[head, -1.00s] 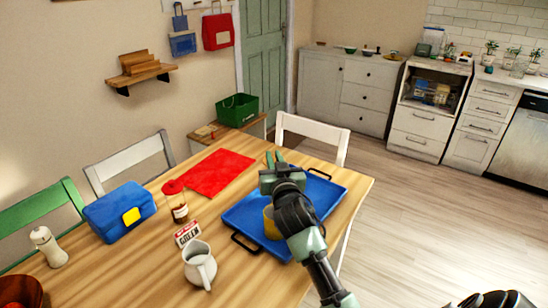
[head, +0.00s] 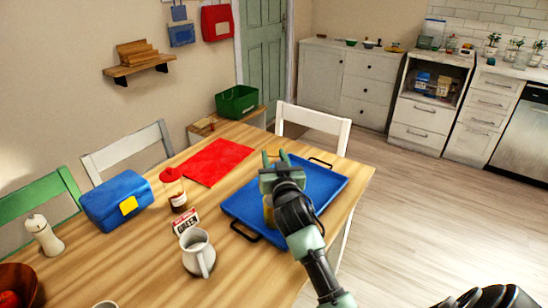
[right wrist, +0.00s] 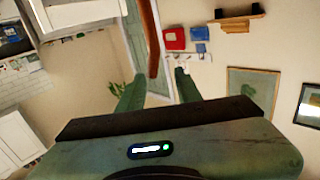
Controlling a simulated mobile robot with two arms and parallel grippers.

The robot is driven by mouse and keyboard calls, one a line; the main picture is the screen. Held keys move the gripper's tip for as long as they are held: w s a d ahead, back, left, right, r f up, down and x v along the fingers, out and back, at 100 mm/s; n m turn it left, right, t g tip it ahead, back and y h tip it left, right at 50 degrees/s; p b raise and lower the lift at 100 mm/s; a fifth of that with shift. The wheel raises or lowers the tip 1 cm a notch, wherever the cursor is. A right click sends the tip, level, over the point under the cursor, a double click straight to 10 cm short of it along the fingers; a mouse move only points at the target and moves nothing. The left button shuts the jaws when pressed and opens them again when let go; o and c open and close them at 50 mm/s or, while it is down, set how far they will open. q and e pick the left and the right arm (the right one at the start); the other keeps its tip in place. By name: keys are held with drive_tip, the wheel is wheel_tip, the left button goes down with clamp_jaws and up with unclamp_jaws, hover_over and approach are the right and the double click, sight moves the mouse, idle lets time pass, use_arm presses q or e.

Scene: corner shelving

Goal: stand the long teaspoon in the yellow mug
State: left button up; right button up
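The yellow mug (head: 267,213) stands on the blue tray (head: 322,193). Most of it is hidden behind my right wrist, and only a sliver of its yellow side shows. My right gripper (head: 276,156) is over the tray with its two fingers apart, pointing away from me. In the right wrist view its fingers (right wrist: 158,75) are also spread. A curved brown strip (right wrist: 152,40) shows between them; I cannot tell what it is or how far away. I cannot make out the long teaspoon in either view. My left gripper is out of view.
Left of the tray are a tea box (head: 185,222), a white jug (head: 196,252), a red-lidded jar (head: 174,190) and a blue box (head: 118,200). A red cloth (head: 215,162) lies behind them. A white chair (head: 313,121) stands beyond the table.

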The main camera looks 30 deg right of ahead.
idle(0.3)
drive_tip(key=v, duration=0.7)
drive_tip(key=shift+s+b, duration=0.4)
drive_tip(key=shift+b, duration=0.05)
drive_tip(key=shift+a+f, duration=0.1)
drive_tip(key=shift+a, duration=0.1)
idle(0.3)
